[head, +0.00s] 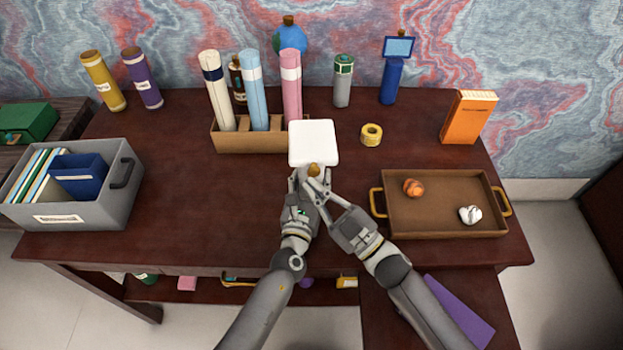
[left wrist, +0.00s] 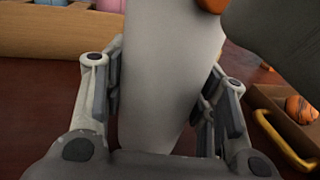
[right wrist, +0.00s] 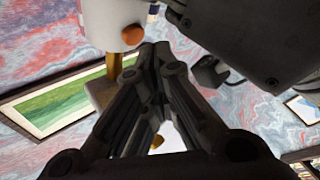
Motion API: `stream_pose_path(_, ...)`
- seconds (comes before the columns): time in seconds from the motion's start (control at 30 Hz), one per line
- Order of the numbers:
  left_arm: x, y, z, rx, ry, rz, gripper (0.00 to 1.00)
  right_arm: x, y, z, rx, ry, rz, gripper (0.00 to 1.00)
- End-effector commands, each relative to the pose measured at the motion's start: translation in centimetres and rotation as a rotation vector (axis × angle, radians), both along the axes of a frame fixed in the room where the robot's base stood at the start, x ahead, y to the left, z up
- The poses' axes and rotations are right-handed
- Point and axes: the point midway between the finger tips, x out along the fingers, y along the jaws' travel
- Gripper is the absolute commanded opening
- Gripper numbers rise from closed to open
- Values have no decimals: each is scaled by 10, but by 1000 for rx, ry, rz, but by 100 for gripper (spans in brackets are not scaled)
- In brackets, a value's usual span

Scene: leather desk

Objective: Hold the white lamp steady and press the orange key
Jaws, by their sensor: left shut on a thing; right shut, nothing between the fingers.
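The white lamp (head: 314,143) stands upright near the middle of the desk, with a square white head on top. In the left wrist view its white body (left wrist: 165,75) is between the fingers of my left gripper (left wrist: 160,105), which is shut on it. The orange key (right wrist: 132,35) shows on the lamp in the right wrist view, and part of it shows at the top of the left wrist view (left wrist: 212,5). My right gripper (right wrist: 152,50) is shut and empty, with its fingertips close to the key; I cannot tell whether they touch it.
A brown tray (head: 440,232) with two small stones stands to the right. A yellow tape roll (head: 371,134) lies behind the lamp's right side. A wooden holder (head: 245,142) with rolled tubes stands behind left. A grey bin (head: 105,205) is at the left. The desk's left middle is clear.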

Motion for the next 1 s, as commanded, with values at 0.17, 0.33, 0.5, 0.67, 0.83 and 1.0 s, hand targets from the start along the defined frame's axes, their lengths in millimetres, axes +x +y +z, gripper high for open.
stream_pose_path(0.17, 0, 0, 0, 0, 0, 0, 14, 6, 0, 1, 0, -1, 0, 0)
stream_pose_path(0.33, 0, 0, 0, 0, 0, 0, 14, 9, 0, 0, 0, 0, 0, 0)
stream_pose_path(0.5, 0, 0, 0, 0, 0, 0, 14, 8, 0, 0, 0, 0, 0, 0)
stream_pose_path(0.67, 0, 0, 0, 0, 0, 0, 14, 9, 1, 0, 0, 0, 0, 0)
stream_pose_path(0.83, 0, 0, 0, 0, 0, 0, 14, 11, 1, 0, 0, 0, 0, 0)
stream_pose_path(1.0, 0, 0, 0, 0, 0, 0, 14, 13, 1, 1, 1, -1, 0, 0)
